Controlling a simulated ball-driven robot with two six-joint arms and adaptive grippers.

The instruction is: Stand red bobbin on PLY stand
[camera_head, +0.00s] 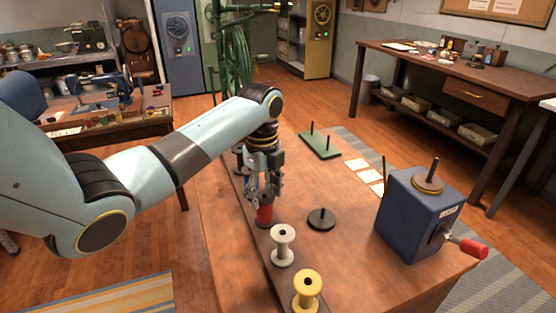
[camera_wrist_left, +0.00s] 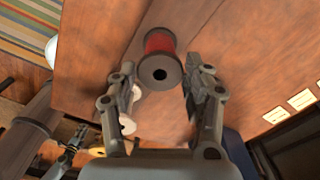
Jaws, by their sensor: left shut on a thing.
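The red bobbin (camera_head: 265,215) is at the far end of a row of bobbins on the near-left side of the wooden table. My left gripper (camera_head: 264,193) comes down over it and is shut on it. In the left wrist view the red bobbin (camera_wrist_left: 160,56) shows end-on between the two fingers (camera_wrist_left: 163,92). I cannot tell whether its base touches the table. A round black stand with one upright peg (camera_head: 321,222) is just right of it, empty. A green base with two pegs (camera_head: 320,147) stands farther back. No PLY label is readable.
A white bobbin (camera_head: 282,252) and a yellow bobbin (camera_head: 307,294) stand nearer the front. A blue box (camera_head: 412,220) with a top spindle and red-handled crank stands at the right. White cards (camera_head: 358,164) lie near the green base.

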